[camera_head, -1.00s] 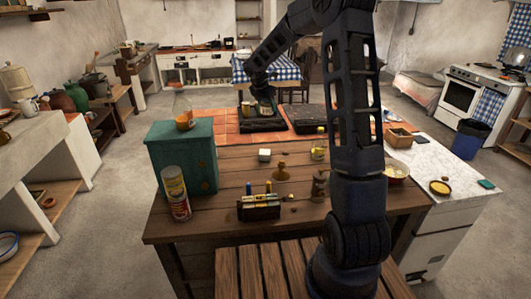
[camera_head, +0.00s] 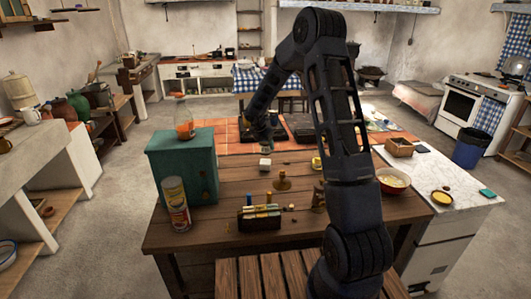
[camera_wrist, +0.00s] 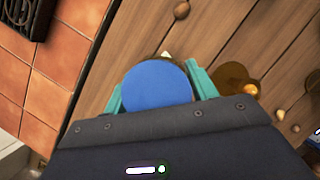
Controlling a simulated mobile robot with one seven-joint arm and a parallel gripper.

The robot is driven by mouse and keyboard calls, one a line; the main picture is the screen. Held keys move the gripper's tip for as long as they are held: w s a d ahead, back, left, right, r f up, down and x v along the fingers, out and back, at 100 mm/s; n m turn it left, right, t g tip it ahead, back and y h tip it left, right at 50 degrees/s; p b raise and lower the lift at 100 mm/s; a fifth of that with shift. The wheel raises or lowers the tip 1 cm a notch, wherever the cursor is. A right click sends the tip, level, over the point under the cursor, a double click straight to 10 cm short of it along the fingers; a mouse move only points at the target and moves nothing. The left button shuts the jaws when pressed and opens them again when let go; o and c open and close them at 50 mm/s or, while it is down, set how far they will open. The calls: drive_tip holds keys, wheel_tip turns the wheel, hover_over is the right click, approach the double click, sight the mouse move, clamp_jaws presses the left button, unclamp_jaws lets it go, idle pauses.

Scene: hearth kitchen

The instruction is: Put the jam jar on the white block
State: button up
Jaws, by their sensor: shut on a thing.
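My gripper (camera_wrist: 160,88) is shut on the jam jar (camera_wrist: 157,88), which shows in the wrist view as a round blue lid between two teal fingers. The lid hides the jar's body. In the head view my gripper (camera_head: 268,146) is over the wooden table, just behind the white block (camera_head: 265,165). The white block is a small pale cube on the planks. A small white tip (camera_wrist: 166,54), probably this block, shows past the lid's edge in the wrist view. I cannot tell the jar's height above the block.
A teal cabinet (camera_head: 182,165) and a tall can (camera_head: 176,204) stand to the left. Bare planks lie left of the block.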

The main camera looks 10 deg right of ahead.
sight(265, 151)
drive_tip(key=shift+f, duration=2.2)
drive_tip(key=shift+f, duration=0.15)
drive_tip(key=o, duration=1.3)
